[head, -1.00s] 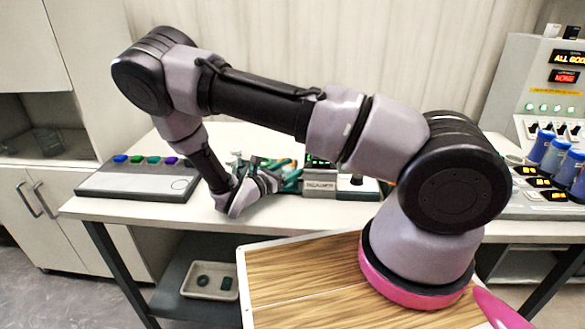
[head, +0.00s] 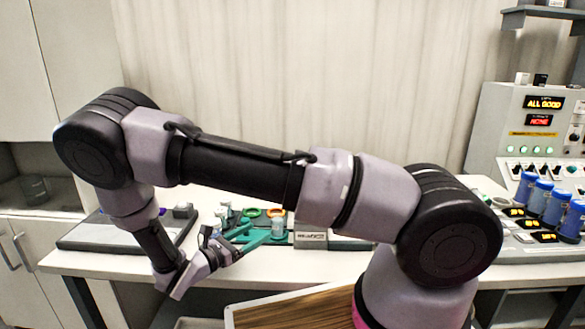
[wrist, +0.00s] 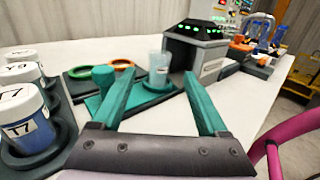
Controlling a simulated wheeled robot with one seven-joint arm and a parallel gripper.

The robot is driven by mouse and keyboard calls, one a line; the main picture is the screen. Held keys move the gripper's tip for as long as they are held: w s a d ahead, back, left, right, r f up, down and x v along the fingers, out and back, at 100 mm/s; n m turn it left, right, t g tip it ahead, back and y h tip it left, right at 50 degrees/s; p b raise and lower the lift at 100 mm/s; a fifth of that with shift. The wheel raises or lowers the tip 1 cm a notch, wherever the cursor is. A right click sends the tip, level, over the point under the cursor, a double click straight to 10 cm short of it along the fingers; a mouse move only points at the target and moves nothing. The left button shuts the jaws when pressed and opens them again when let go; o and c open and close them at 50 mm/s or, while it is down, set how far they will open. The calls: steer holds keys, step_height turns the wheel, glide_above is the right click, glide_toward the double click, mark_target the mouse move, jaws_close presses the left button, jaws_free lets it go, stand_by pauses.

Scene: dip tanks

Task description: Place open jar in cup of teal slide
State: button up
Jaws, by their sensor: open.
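An open, clear jar (wrist: 158,66) stands upright ahead of my gripper in the wrist view, and it also shows in the head view (head: 278,224). No lid is visible on it. In the head view, my gripper (head: 262,232) reaches right over the table.
A green ring (wrist: 79,72) and an orange ring (wrist: 121,64) lie beside the knob. A grey box with green lights (wrist: 196,45) stands just behind the jar. White-capped jars (wrist: 28,118) fill a dark rack at left.

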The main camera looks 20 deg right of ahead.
steer(key=s+d+r+m+g+y, duration=0.2)
steer(key=d+r+m+g+y, duration=0.3)
steer(key=r+m, duration=0.4)
steer(key=s+d+r+m+g+y, duration=0.2)
steer(key=d+r+m+g+y, duration=0.4)
steer(key=r, duration=0.6)
steer(key=s+d+r+m+t+y, duration=0.2)
steer(key=s+r+m+t+y, duration=0.1)
steer(key=r, duration=0.6)
steer(key=s+d+r+m+t+y, duration=0.2)
steer(key=s+r+m+t, duration=0.4)
steer(key=r+m, duration=0.3)
steer(key=shift+s+d+r+m+y, duration=0.4)
steer(key=shift+s+m+y, duration=0.3)
steer(key=shift+s, duration=0.2)
